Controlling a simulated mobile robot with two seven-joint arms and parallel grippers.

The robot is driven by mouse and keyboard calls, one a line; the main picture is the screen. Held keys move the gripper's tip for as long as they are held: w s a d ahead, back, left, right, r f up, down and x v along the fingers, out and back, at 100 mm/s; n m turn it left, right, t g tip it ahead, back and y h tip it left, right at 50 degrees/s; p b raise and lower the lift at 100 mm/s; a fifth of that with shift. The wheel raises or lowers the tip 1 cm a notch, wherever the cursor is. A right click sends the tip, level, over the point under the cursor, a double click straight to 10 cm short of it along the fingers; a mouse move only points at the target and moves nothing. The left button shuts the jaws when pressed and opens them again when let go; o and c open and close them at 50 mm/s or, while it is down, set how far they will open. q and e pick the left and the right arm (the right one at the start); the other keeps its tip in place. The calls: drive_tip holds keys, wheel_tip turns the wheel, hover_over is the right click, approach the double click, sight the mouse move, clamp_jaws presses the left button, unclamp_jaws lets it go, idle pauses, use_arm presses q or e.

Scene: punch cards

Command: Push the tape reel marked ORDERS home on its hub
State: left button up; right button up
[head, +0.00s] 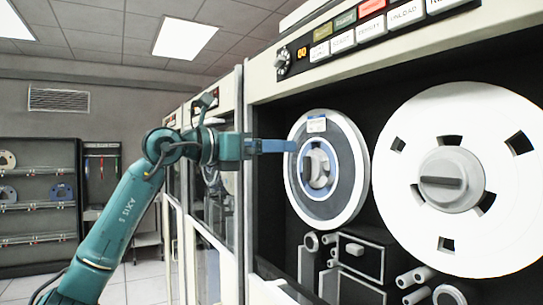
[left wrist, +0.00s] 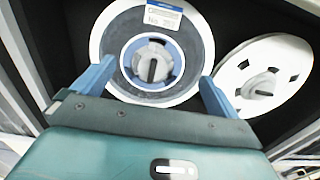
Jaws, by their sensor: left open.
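The tape reel with a paper label (head: 326,178) is on the left hub of the tape drive. It has dark tape, a pale rim and a blue ring around a grey hub knob (head: 317,170). In the left wrist view the reel (left wrist: 190,62) fills the upper middle, and its label reads roughly "Orders No." in small blurred print. Whether the reel sits fully on its hub I cannot tell. My left gripper (head: 291,146) points right toward the reel's upper left edge. In the left wrist view its blue fingers (left wrist: 158,75) are wide apart with nothing between them. My right gripper is not in view.
A large white reel (head: 400,180) with a grey knob is mounted right of the labelled one. A button panel (head: 372,28) runs above both. Dark boxes and rollers (head: 362,253) stick out below. More cabinets stand left, and shelves (head: 35,195) stand at the back.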

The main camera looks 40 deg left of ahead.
use_arm(q)
drive_tip(key=b, duration=0.2)
approach(304, 169)
drive_tip(key=w, duration=0.2)
drive_tip(key=shift+w+d+r+p, duration=0.1)
drive_tip(key=shift+w+d+p, duration=0.7)
drive_tip(key=shift+w, duration=0.1)
drive_tip(key=shift+p+x, duration=0.6)
drive_tip(key=shift+x, duration=0.6)
drive_tip(key=shift+p+x, duration=0.45)
drive_tip(key=shift+x, duration=0.6)
drive_tip(key=shift+w, duration=0.2)
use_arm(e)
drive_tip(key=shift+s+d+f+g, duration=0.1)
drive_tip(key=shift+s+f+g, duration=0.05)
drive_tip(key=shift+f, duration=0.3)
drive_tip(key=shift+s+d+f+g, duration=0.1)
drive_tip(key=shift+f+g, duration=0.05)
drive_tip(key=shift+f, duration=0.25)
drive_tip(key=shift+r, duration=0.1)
